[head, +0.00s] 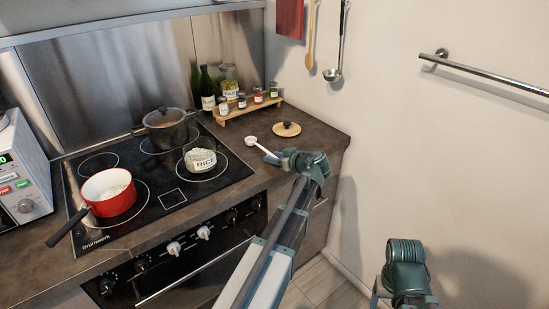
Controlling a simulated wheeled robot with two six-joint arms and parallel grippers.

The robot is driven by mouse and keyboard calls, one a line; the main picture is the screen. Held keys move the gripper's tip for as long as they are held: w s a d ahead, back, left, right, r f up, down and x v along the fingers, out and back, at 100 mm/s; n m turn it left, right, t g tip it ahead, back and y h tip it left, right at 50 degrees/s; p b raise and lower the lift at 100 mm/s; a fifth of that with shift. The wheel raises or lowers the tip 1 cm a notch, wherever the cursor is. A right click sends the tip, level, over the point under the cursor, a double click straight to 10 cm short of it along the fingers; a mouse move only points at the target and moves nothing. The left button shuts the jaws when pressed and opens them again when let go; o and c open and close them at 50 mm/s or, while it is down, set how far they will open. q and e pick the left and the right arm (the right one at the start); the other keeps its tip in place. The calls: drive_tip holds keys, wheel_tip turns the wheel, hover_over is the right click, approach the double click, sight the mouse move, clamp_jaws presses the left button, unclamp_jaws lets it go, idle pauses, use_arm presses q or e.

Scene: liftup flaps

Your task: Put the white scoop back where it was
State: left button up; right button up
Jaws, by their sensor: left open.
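The white scoop (252,142) lies on the brown countertop right of the stove, its handle pointing toward my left gripper. My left gripper (271,158) is open at the handle's end, low over the counter edge. I cannot tell whether the handle is between its fingers. A glass jar labelled RICE (201,160) stands without a lid on the right part of the cooktop, with white contents. A round wooden lid with a dark knob (286,129) lies on the counter behind the scoop. My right gripper (402,285) is at the lower right, away from the counter; its fingers are not clear.
A small wooden rack (248,109) holds spice jars. A ladle (338,50) hangs on the wall. A microwave (22,175) stands at left.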

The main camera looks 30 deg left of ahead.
use_arm(q)
drive_tip(key=p+v, duration=0.4)
drive_tip(key=v, duration=0.8)
drive_tip(key=shift+p, duration=0.3)
drive_tip(key=shift+r, duration=0.15)
drive_tip(key=s+d+f+m+g+h, duration=0.1)
drive_tip(key=s+d+f+m+h, duration=0.2)
drive_tip(key=s+d, duration=0.4)
drive_tip(key=s+d+f+m+g+h, duration=0.2)
drive_tip(key=s+d+f+m+h, duration=0.2)
drive_tip(key=s+d+f+m, duration=0.2)
drive_tip(key=s+d+f+m+g+h, duration=0.2)
drive_tip(key=s+d+f+m+h, duration=0.2)
drive_tip(key=s+d+m, duration=0.4)
drive_tip(key=s+d, duration=0.1)
drive_tip(key=d, duration=0.3)
drive_tip(key=shift+s+d+f, duration=0.15)
drive_tip(key=shift+s+d, duration=0.1)
drive_tip(key=shift+d, duration=0.05)
